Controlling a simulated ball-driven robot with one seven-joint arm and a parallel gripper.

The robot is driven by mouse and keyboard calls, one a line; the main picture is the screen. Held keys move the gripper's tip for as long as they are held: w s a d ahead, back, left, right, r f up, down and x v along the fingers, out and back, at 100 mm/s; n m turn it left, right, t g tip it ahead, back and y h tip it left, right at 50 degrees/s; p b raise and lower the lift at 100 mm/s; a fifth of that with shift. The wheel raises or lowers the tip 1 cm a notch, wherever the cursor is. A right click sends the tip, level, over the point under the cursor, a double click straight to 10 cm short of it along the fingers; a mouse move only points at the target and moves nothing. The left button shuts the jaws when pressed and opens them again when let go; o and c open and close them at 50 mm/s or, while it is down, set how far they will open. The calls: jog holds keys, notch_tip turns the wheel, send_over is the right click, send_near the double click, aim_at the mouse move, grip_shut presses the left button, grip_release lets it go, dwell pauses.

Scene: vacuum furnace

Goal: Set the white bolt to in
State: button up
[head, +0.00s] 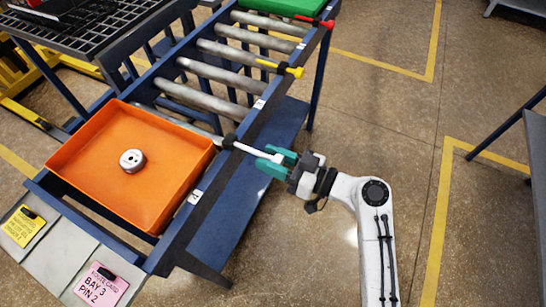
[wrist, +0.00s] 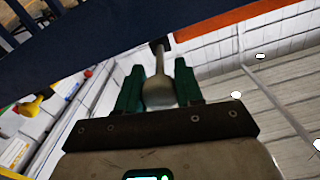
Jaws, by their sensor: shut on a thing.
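The white bolt (head: 252,149) sticks out from the blue side rail of the roller conveyor, its inner end at a dark collar on the rail beside the orange tray. My gripper (head: 276,155) has teal fingers and is shut on the bolt's outer end. In the wrist view the bolt's pale, widened handle (wrist: 158,91) lies between the two fingers (wrist: 160,88), and its thinner stem runs up to the dark collar. How far the bolt reaches inside the rail is hidden.
The orange tray (head: 92,183) on the rollers holds a round silver part (head: 132,160). Farther along the rail are a yellow bolt (head: 282,68) and a red bolt (head: 314,22). A pink card (head: 101,286) reads "BAY 3 PIN 2". The floor right of the rail is open.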

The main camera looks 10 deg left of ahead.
aim_at(259, 152)
grip_shut()
jog(key=b+x, duration=0.2)
jog(key=x, duration=0.1)
jog(key=shift+w+a+f, duration=0.1)
jog(key=shift+a+f, duration=0.05)
jog(key=shift+a, duration=0.05)
jog(key=shift+w+a, duration=0.1)
jog(key=shift+a, duration=0.05)
jog(key=o, duration=0.7)
grip_release()
jog(key=b+v, duration=0.2)
jog(key=v, duration=0.9)
